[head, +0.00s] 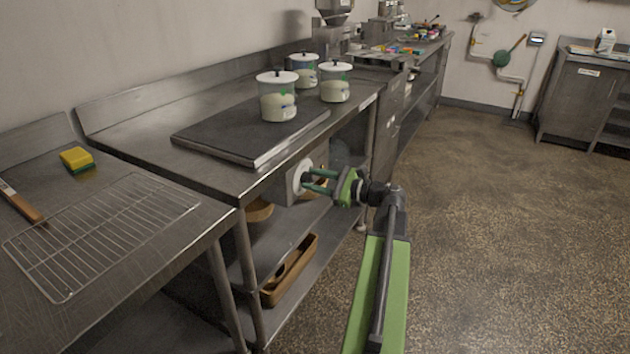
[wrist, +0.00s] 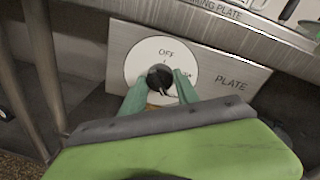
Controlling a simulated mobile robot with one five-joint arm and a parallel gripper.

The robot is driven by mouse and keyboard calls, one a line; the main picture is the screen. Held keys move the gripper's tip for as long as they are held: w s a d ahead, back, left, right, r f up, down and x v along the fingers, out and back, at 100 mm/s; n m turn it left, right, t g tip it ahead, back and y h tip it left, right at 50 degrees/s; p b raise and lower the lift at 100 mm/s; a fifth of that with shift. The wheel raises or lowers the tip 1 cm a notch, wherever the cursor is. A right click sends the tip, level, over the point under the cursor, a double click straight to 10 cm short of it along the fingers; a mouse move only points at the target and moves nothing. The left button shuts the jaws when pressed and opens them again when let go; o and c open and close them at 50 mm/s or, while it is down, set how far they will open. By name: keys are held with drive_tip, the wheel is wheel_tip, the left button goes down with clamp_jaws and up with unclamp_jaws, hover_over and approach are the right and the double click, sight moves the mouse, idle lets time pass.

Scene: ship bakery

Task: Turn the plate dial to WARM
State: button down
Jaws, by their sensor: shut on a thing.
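The plate dial is a black knob (wrist: 159,77) on a round white face with OFF printed at its top, in the wrist view. It sits on a grey panel (wrist: 232,84) marked PLATE. In the head view the white dial face (head: 301,174) shows at the front of the steel table, below its top edge. My gripper (wrist: 159,84) has its two green fingers on either side of the knob and is shut on it; in the head view it reaches the dial from the right. Fingers hide the lower face and other markings. I cannot clearly tell where the knob points.
A wire rack (head: 110,228) and a yellow sponge (head: 76,158) are at left. A wooden tray (head: 289,272) stands on the lower shelf. Floor at right is clear.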

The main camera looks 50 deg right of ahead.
drive_tip(key=c, duration=0.9)
unclamp_jaws()
drive_tip(key=shift+s, duration=0.1)
drive_tip(key=v, duration=1.7)
drive_tip(key=shift+s+d+f+p, duration=0.1)
drive_tip(key=shift+p, duration=0.3)
